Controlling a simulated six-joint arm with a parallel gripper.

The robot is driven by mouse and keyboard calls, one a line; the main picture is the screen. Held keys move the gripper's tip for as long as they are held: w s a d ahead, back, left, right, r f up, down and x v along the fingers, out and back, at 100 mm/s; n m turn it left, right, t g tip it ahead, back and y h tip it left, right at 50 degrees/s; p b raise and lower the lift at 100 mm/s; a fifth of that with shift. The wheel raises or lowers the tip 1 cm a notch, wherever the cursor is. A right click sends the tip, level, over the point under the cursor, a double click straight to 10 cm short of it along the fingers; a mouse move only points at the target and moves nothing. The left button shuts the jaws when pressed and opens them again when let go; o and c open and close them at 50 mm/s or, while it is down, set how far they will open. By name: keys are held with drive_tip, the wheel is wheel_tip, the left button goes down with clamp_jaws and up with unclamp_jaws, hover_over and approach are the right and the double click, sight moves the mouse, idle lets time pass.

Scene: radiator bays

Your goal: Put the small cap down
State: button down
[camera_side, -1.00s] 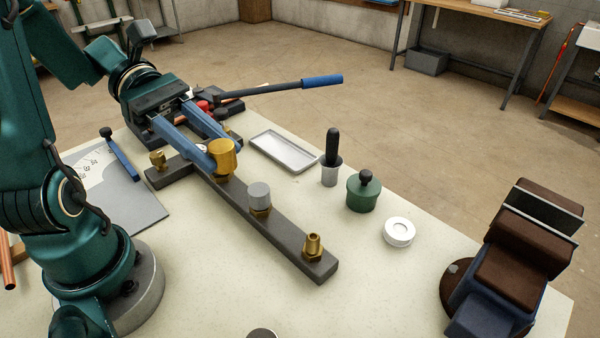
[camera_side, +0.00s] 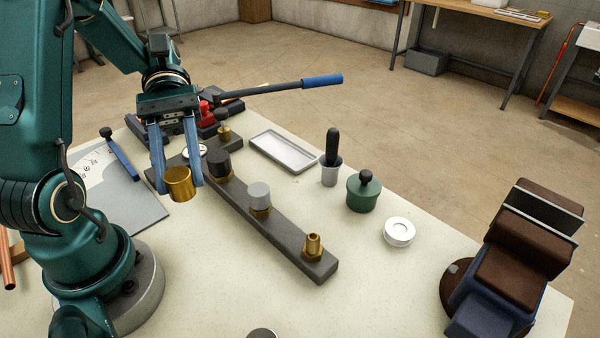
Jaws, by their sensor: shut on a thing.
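My gripper (camera_side: 179,186) points down with its two blue fingers on either side of a gold-coloured cap (camera_side: 178,185) and is shut on it. The cap is a short cylinder, held clear to the left of the dark grey bar (camera_side: 235,205). It appears to be above the table, but the exact height is hard to judge. A dark round fitting (camera_side: 218,163) stands uncovered on the bar. A grey cap (camera_side: 259,196) sits on the bar's middle fitting, and a bare brass fitting (camera_side: 313,245) stands at its near end.
A shallow metal tray (camera_side: 283,152), a black-handled tool in a grey cup (camera_side: 331,160), a green pot (camera_side: 364,192) and a white round tin (camera_side: 398,232) stand right of the bar. A grey plate (camera_side: 130,205) lies left. The front table area (camera_side: 220,280) is largely clear.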

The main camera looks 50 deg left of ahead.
drive_tip(key=a+f+m+g+y, duration=0.5)
drive_tip(key=a+m+g+y, duration=0.35)
drive_tip(key=m+y, duration=0.5)
wheel_tip(320, 180, up, 11)
drive_tip(key=m+t+y, duration=1)
drive_tip(key=m+t, duration=1.2)
drive_tip(key=m, duration=0.2)
hover_over(284, 156)
drive_tip(key=shift+g, duration=0.35)
wheel_tip(284, 156, down, 16)
drive_tip(key=shift+f, duration=2.75)
